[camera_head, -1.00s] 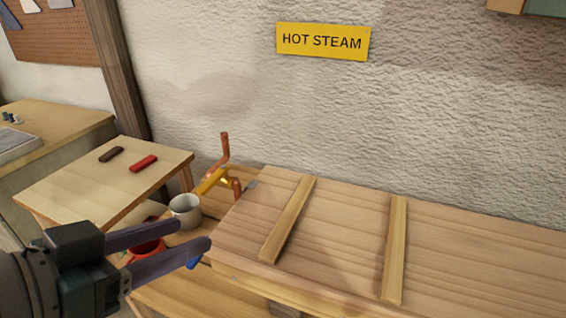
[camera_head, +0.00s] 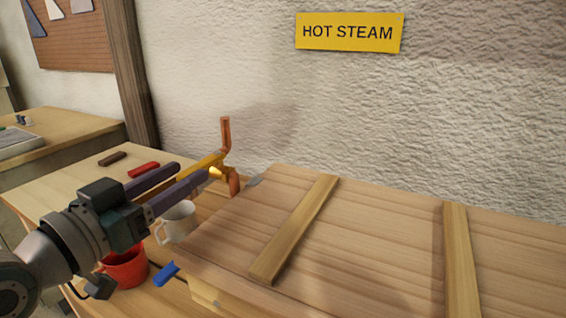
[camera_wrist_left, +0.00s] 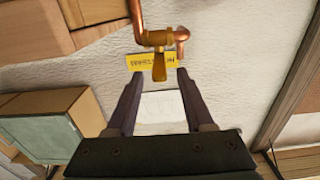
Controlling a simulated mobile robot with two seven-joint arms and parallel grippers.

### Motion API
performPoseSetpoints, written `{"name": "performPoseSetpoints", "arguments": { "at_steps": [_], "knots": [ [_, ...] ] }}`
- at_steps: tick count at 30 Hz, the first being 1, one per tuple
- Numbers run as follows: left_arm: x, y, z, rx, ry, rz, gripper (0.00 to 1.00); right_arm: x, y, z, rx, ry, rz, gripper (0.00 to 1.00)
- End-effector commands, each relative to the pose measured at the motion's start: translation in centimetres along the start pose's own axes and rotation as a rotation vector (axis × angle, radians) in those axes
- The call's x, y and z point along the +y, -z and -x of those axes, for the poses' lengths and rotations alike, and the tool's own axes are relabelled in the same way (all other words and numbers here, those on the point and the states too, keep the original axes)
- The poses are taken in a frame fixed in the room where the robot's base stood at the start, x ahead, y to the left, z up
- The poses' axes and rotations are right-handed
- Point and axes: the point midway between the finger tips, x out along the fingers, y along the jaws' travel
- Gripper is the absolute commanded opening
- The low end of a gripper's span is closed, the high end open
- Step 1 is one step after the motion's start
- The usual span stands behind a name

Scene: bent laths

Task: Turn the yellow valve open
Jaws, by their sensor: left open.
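The yellow valve handle (camera_head: 208,160) sits on a copper pipe (camera_head: 226,135) by the wall, behind the left end of the wooden crate. It also shows in the left wrist view (camera_wrist_left: 159,68), pointing toward my gripper. My left gripper (camera_head: 194,170) is open and empty, with its fingertips at the handle. In the left wrist view the handle's free end lies between the two fingertips (camera_wrist_left: 156,76), with a gap on both sides. The fingers hide part of the handle in the head view. My right gripper is not in view.
The big wooden crate (camera_head: 390,235) fills the right side. A white mug (camera_head: 177,224), a red mug (camera_head: 125,268) and a blue object (camera_head: 166,274) stand below my left gripper. A yellow HOT STEAM sign (camera_head: 348,32) hangs on the wall.

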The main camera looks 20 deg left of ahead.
Motion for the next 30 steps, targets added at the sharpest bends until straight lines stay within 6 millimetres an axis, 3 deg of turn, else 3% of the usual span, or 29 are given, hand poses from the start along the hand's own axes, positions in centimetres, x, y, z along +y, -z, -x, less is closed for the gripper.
{"name": "performPoseSetpoints", "arguments": {
  "at_steps": [6,18,30],
  "knots": [
    [0.0,0.0,-2.7,0.001,0.0,0.0,0.53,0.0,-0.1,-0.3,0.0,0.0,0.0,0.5],
    [0.0,0.0,-3.3,-0.001,-0.001,0.0,0.53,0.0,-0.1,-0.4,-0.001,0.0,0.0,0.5],
    [0.0,0.0,-3.3,-0.001,-0.001,0.0,0.07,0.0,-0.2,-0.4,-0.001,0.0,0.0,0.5]
  ]
}}
